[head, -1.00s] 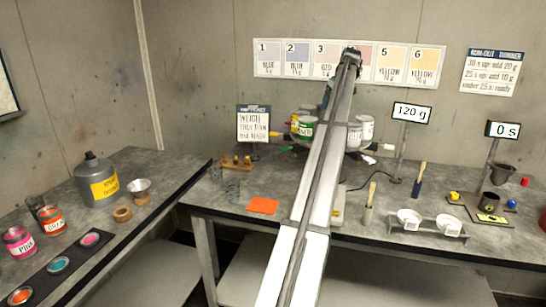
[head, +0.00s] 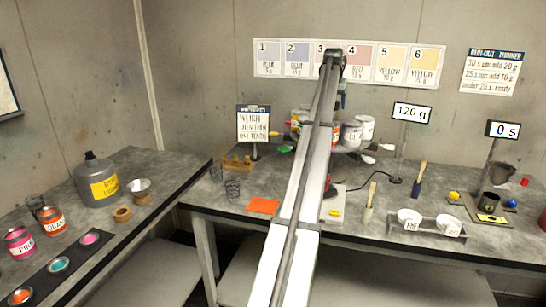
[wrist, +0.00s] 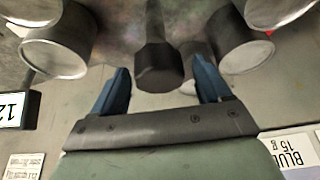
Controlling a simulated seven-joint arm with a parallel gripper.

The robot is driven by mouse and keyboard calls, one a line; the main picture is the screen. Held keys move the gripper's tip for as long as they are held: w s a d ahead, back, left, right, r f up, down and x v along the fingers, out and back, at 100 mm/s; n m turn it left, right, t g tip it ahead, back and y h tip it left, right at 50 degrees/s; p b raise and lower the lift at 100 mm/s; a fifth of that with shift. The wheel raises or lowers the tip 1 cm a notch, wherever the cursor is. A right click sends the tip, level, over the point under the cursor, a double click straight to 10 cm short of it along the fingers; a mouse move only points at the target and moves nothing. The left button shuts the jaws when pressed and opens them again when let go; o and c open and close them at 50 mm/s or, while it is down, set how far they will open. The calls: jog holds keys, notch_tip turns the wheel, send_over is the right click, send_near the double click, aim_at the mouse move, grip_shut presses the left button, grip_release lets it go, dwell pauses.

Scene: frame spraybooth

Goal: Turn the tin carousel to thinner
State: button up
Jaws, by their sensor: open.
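The tin carousel (head: 345,149) stands on the back bench, partly hidden behind my arm. White-bodied tins (head: 365,127) and a red-labelled tin (head: 352,135) show to the right of the arm. My gripper (wrist: 160,70) is open and empty. In the wrist view a dark post with a wider end (wrist: 158,66) shows between its blue fingers; contact cannot be told. Metal tins (wrist: 57,45) surround it. No thinner label is readable.
The sign stand (head: 253,125) is left of the carousel, and the 120 g display (head: 411,111) is right of it. A wooden block (head: 237,162), an orange sheet (head: 263,206) and brushes (head: 369,200) stand or lie on the bench.

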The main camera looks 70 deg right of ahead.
jog(key=m, duration=0.2)
jog(key=m+g, duration=0.1)
jog(key=m, duration=0.1)
jog(key=shift+g+y, duration=0.3)
jog(key=m+g, duration=0.1)
jog(key=m, duration=0.2)
jog(key=shift+d+m+y, duration=0.1)
jog(key=shift+m+y, duration=0.2)
jog(key=shift+y, duration=0.1)
jog(key=v, duration=1.4)
jog(key=w+a+f+n+t, duration=0.1)
jog(key=w+a+f+n, duration=0.1)
jog(key=w+a+f, duration=0.3)
jog(key=w+a+f+n+t+y, duration=0.1)
jog(key=w+a+f, duration=0.3)
jog(key=a+f, duration=0.6)
jog(key=w+a+f+n+t, duration=0.3)
jog(key=w+a+f, duration=0.2)
jog(key=f, duration=0.8)
jog(key=shift+w+a+y, duration=0.35)
jog(key=shift+a+y, duration=0.05)
jog(key=shift+a, duration=1.1)
jog(key=shift+c, duration=0.2)
